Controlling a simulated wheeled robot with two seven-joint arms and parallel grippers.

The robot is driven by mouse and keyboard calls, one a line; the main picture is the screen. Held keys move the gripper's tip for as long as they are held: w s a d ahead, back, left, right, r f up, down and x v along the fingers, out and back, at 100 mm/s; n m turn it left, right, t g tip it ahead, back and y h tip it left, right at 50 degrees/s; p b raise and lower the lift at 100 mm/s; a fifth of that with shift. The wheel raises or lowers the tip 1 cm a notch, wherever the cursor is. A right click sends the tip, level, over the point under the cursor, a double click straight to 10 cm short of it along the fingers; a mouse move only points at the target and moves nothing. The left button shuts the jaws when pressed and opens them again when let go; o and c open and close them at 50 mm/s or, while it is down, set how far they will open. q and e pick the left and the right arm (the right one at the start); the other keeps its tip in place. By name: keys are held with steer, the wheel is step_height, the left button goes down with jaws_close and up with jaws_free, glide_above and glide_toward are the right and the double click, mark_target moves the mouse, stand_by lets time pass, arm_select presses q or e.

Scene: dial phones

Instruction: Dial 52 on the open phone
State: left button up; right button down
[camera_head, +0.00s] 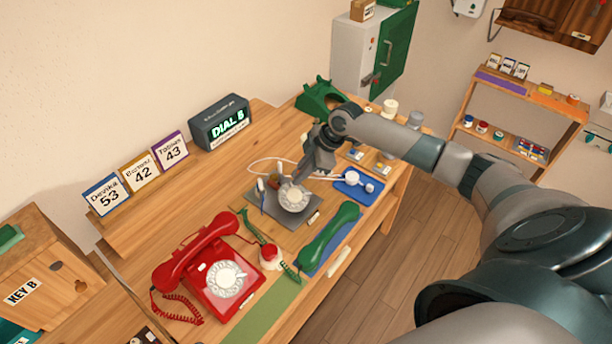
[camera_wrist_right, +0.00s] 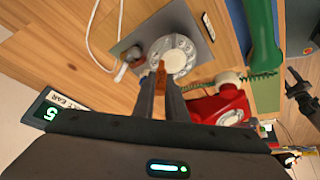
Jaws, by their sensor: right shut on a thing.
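The open phone is a grey plate (camera_head: 268,208) with a bare white dial (camera_head: 293,198) and small parts beside it. The dial (camera_wrist_right: 173,57) shows near the top middle of the wrist view. My right gripper (camera_head: 308,172) is right above the dial. In the wrist view its dark fingers (camera_wrist_right: 161,82) are shut on a thin orange-brown stick (camera_wrist_right: 161,66), whose end overlaps the dial's rim. I cannot tell whether it touches a finger hole. A dark clawed shape at the wrist view's right edge may be my left gripper (camera_wrist_right: 297,90); its jaws are unclear.
A red phone (camera_head: 208,268) stands front left of the open phone. A green handset (camera_head: 329,236) lies to its right, its coiled cord between. A blue pad (camera_head: 359,187) lies beyond. Number cards (camera_head: 141,174) and a lit "DIAL" display (camera_head: 222,123) stand along the back.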

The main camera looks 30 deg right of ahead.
steer(key=shift+w+a+r, duration=0.45)
steer(key=shift+w+a, duration=0.05)
steer(key=shift+w, duration=0.1)
steer(key=shift+f, duration=0.1)
steer(key=shift+w+a+f, duration=0.1)
steer(key=shift+w+f, duration=0.15)
steer(key=shift+f, duration=0.2)
steer(key=shift+w+f+b, duration=0.15)
steer(key=shift+f+b, duration=0.25)
steer(key=shift+f, duration=0.05)
stand_by(1.0)
stand_by(0.4)
steer(key=shift+s+d+f, duration=0.2)
steer(key=shift+d, duration=0.35)
